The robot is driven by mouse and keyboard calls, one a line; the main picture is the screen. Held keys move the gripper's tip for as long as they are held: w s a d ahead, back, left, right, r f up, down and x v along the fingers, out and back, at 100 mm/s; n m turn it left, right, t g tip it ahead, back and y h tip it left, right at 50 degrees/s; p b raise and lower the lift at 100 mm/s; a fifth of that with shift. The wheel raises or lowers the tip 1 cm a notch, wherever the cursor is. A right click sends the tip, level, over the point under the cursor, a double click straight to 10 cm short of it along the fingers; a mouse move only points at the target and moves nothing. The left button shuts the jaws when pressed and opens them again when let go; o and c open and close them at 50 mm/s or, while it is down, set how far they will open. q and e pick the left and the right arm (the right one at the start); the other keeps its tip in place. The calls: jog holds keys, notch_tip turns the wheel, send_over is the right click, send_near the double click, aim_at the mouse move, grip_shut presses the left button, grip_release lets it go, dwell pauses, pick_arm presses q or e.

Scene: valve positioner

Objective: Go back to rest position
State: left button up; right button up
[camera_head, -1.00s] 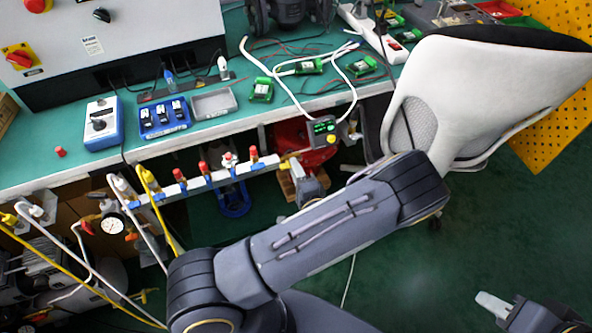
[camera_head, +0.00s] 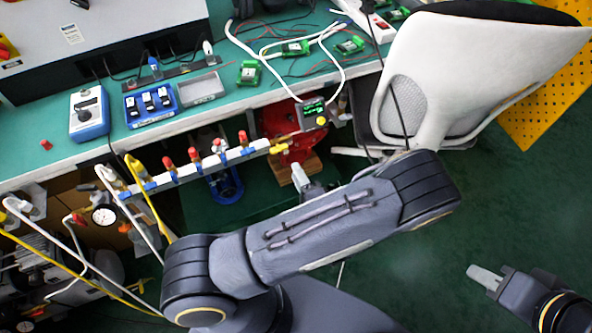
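A large grey arm link of mine crosses the lower middle of the head view. My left gripper (camera_head: 300,176) shows only as a small pale tip just above that link, beside the red valve body (camera_head: 280,135). The rest of it is hidden behind the link, so its opening cannot be told. My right gripper (camera_head: 485,277) is at the lower right over the green floor, with its pale finger pointing left. It is seen from the side, with nothing visible at its tip, and I cannot tell whether the fingers are apart. The valve positioner (camera_head: 313,112) with a lit green display sits above the red valve.
A green workbench (camera_head: 190,118) runs across the upper left, with a blue calibrator (camera_head: 89,113) and a blue tray on it. A manifold (camera_head: 200,166) with red-capped valves lies along its front. A white chair (camera_head: 450,75) stands at the upper right. Floor at right is clear.

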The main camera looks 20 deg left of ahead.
dwell(0.4)
pick_arm(q)
jog(key=w+d+n+g+h, duration=0.35)
jog(key=w+n+h, duration=0.2)
jog(key=h, duration=0.25)
jog(key=d+r+n+h, duration=0.3)
jog(key=d+r+h, duration=0.1)
jog(key=r+h, duration=0.5)
jog(key=s+a+r+h, duration=0.3)
jog(key=s+r, duration=0.7)
jog(key=r, duration=0.1)
jog(key=s+a+n+g+y, duration=0.25)
jog(key=s+a, duration=0.35)
jog(key=s, duration=0.6)
notch_tip(320, 180, up, 12)
jog(key=m+p, duration=0.1)
jog(key=p, duration=1.1)
jog(key=shift+w+r, duration=0.15)
